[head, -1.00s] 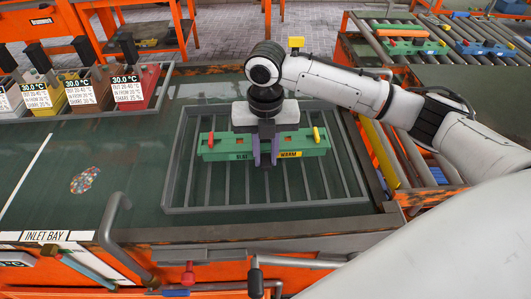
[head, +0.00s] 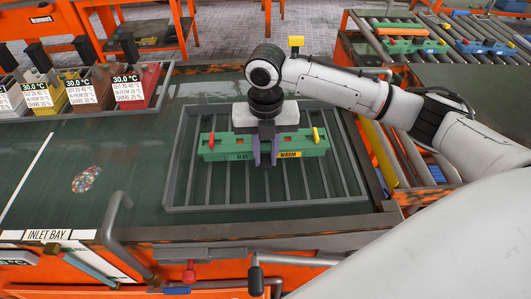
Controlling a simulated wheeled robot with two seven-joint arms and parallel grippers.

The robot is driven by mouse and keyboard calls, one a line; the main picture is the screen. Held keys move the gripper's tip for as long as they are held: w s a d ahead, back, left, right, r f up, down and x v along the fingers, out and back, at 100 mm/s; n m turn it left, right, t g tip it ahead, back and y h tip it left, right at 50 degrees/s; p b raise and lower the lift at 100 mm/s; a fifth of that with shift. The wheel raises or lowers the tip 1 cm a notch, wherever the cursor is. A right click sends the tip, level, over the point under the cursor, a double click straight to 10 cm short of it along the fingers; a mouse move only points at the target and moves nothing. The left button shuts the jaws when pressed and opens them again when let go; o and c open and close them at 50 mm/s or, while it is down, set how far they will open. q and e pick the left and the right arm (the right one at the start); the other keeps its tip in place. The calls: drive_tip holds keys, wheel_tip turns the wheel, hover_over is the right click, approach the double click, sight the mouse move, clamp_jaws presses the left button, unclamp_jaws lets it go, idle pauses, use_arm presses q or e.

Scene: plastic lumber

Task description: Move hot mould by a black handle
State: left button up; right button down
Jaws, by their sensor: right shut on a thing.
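A long green mould (head: 222,147) lies across the grey slatted rack (head: 187,190) set in the bench. It carries a "WARM" label on its right half, a partly hidden label left of centre, and a small red and a small yellow piece on top near its ends. My right gripper (head: 266,160) points down over the middle of the mould and is shut on it, with purple-sided fingers at its front. The black handle is hidden by the gripper, so I cannot see how the fingers meet it. My left gripper is not in view.
Several coloured bins (head: 90,90) with temperature labels stand at the back left. A pile of mixed flakes (head: 87,179) lies on the dark green bench beside the "INLET BAY" sign (head: 48,235). Grey pipes (head: 115,225) rise at the front edge. A roller conveyor (head: 415,45) holds other moulds at the back right.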

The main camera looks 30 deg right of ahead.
drive_tip(key=shift+f, duration=0.45)
idle(1.5)
drive_tip(key=c, duration=1.5)
unclamp_jaws()
drive_tip(key=shift+o, duration=1)
drive_tip(key=shift+s+f, duration=0.1)
drive_tip(key=shift+f, duration=0.1)
drive_tip(key=shift+o, duration=1)
drive_tip(key=shift+r, duration=0.1)
drive_tip(key=shift+r, duration=3.55)
